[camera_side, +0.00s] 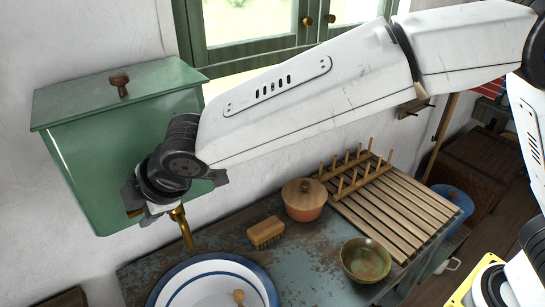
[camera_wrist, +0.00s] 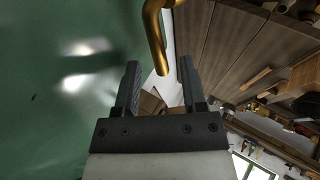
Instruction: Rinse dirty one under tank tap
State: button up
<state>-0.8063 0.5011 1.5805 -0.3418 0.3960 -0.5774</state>
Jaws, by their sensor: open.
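The green tank (camera_side: 125,150) hangs on the wall at the left, with a wooden knob on its lid. Its brass tap (camera_side: 184,228) points down over the white, blue-rimmed basin (camera_side: 265,285). A green-brown bowl (camera_side: 366,262) with darker, stained-looking patches inside stands upright on the worn table at the right. My gripper (camera_side: 140,208) is at the tank's lower front, beside the tap and away from the bowl. In the wrist view my gripper (camera_wrist: 160,80) is open, nothing between its fingers; the tap (camera_wrist: 155,35) shows just beyond them and the tank (camera_wrist: 60,100) fills the left.
A slatted wooden rack (camera_side: 395,208) with pegs is at the back right. A wooden-handled item (camera_side: 238,297) shows in the basin. Bare table lies between basin and bowl.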

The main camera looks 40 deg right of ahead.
grip_shut()
jog(key=shift+r, duration=0.1)
dwell(1.2)
